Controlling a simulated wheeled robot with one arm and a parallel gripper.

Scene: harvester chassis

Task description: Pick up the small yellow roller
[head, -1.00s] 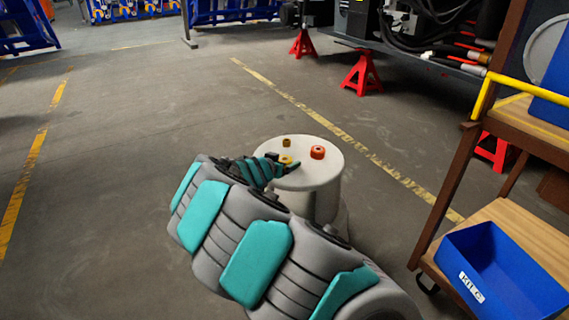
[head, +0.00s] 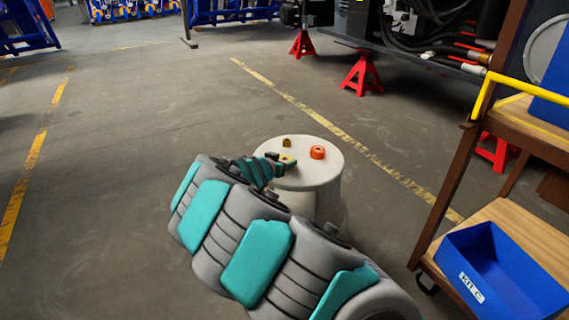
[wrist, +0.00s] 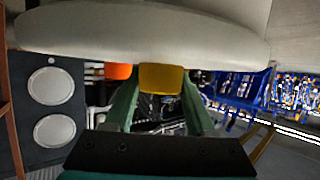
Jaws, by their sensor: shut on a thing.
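A small yellow roller (head: 288,160) is at the tip of my gripper (head: 280,162), over the near left part of a round white stand's top (head: 310,176). In the wrist view the roller (wrist: 161,79) sits between the two green fingertips (wrist: 161,92), and my gripper is shut on it. The pale stand (wrist: 160,38) fills the top of that view, which appears upside down. I cannot tell whether the roller still touches the stand. A second, darker yellow piece (head: 287,142) stands farther back on the top.
An orange-red ring (head: 317,152) lies to the right on the stand; an orange piece (wrist: 118,71) shows beside the roller in the wrist view. A wooden cart (head: 520,235) with a blue bin (head: 490,270) stands at right. Red jack stands (head: 363,75) are behind. Floor at left is clear.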

